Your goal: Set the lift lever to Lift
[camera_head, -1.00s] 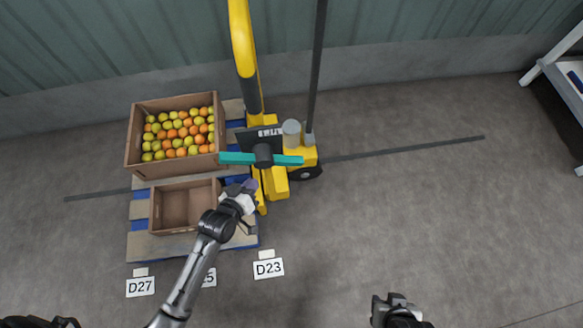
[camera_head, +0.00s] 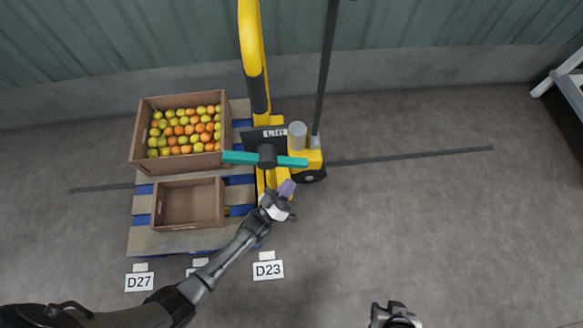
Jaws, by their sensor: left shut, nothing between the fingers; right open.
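The lift lever (camera_head: 240,157) is a teal bar on a black hub, lying almost level across the yellow pallet truck (camera_head: 314,157). A dark plate (camera_head: 266,134) just behind the hub now reads "Lift". My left gripper (camera_head: 287,187) is shut and empty, with its purple fingertips just below the right half of the bar. They look apart from the bar, though the height between them is hard to judge. My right gripper (camera_head: 392,309) is open and empty at the bottom edge, over bare floor, far from the lever.
A blue-and-wood pallet (camera_head: 145,243) at left carries a fruit-filled box (camera_head: 139,137) and an empty box (camera_head: 190,229). A yellow post (camera_head: 252,52) and dark pole (camera_head: 327,70) rise behind the lever. The floor at right is clear.

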